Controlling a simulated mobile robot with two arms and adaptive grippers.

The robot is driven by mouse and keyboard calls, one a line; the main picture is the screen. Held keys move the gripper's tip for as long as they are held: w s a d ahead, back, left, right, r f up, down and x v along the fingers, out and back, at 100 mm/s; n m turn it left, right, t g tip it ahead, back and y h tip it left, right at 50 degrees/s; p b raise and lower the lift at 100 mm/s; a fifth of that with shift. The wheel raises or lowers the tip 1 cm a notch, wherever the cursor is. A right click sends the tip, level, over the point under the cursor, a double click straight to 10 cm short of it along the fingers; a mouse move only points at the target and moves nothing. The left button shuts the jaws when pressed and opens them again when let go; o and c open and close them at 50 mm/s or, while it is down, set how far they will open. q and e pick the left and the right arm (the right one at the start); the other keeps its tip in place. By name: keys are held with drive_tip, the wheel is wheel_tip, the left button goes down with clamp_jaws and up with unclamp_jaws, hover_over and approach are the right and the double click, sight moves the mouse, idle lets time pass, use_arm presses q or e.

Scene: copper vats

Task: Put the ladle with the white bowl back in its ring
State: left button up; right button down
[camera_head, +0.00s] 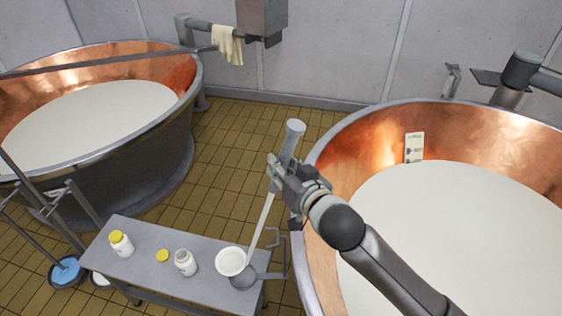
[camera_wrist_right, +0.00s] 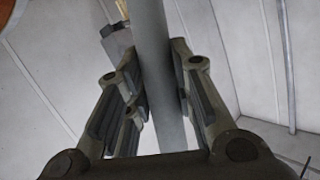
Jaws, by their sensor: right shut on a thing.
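The ladle has a white bowl (camera_head: 230,261) and a long pale handle (camera_head: 263,217) that rises to a thick grey end (camera_head: 293,137). My right gripper (camera_head: 285,172) is shut on the handle in its upper part. In the right wrist view the grey handle (camera_wrist_right: 157,75) runs between the fingers (camera_wrist_right: 160,95). The bowl shows over the right end of the bench, overlapping a grey ring (camera_head: 243,281) in the picture. I cannot tell whether the bowl touches the ring or hangs above it. My left gripper is not in view.
The steel bench (camera_head: 140,262) bears a yellow-lidded jar (camera_head: 120,243), a yellow lid (camera_head: 162,256) and an open jar (camera_head: 185,262). A copper vat (camera_head: 470,130) stands right, another (camera_head: 150,70) left. A blue-bottomed pail (camera_head: 66,271) stands on the floor.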

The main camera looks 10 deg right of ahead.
use_arm(q)
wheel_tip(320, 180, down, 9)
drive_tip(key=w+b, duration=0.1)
drive_tip(key=b, duration=0.7)
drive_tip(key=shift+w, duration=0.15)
use_arm(e)
wheel_tip(320, 180, down, 10)
drive_tip(key=d, duration=0.2)
drive_tip(key=shift+d+r, duration=0.15)
drive_tip(key=shift+d, duration=0.2)
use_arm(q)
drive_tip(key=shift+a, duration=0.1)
use_arm(e)
drive_tip(key=shift+w, duration=0.1)
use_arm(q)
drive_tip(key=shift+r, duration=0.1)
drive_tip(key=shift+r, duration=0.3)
